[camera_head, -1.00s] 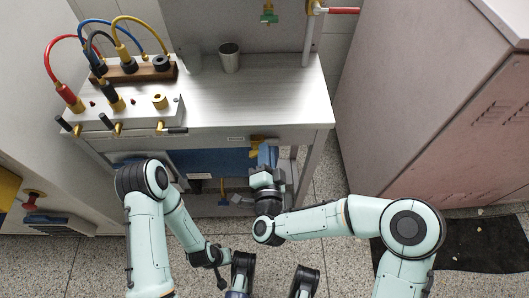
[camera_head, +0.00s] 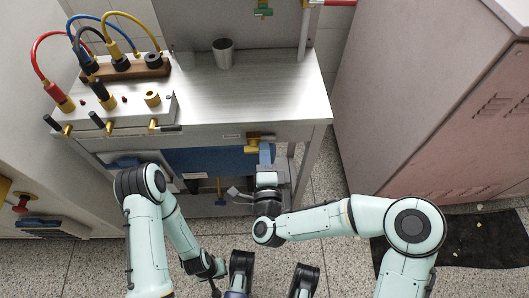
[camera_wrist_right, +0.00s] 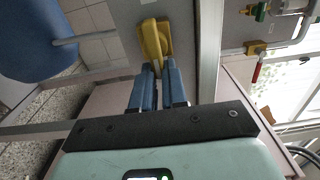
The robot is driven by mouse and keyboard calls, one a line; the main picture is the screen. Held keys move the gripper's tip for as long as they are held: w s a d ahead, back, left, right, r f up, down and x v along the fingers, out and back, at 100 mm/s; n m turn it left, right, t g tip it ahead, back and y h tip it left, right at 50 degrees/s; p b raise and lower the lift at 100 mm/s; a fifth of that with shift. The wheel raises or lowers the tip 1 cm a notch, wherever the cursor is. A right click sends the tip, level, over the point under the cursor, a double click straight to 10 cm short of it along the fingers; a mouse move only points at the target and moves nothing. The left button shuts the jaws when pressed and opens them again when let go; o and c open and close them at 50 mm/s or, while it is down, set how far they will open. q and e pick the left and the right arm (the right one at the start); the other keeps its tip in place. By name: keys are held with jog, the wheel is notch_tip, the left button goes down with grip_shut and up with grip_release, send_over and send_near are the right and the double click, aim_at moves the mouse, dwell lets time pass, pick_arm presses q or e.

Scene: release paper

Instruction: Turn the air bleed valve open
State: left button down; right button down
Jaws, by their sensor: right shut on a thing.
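The air bleed valve is a yellow handle (camera_head: 252,147) on the front of the metal bench, below the tabletop. In the right wrist view the yellow handle (camera_wrist_right: 151,42) stands at the tips of the blue fingers. My right gripper (camera_head: 266,156) reaches up to it from below; in its wrist view (camera_wrist_right: 159,70) the fingers are close together on the handle's near end. The fingers hide that near end.
The metal bench (camera_head: 290,100) carries a cup (camera_head: 223,53) and a panel with coloured cables (camera_head: 107,112). A blue panel (camera_head: 205,160) is below the top. A pinkish cabinet (camera_head: 430,110) stands to the right, with floor between it and the bench.

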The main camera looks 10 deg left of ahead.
dwell(0.4)
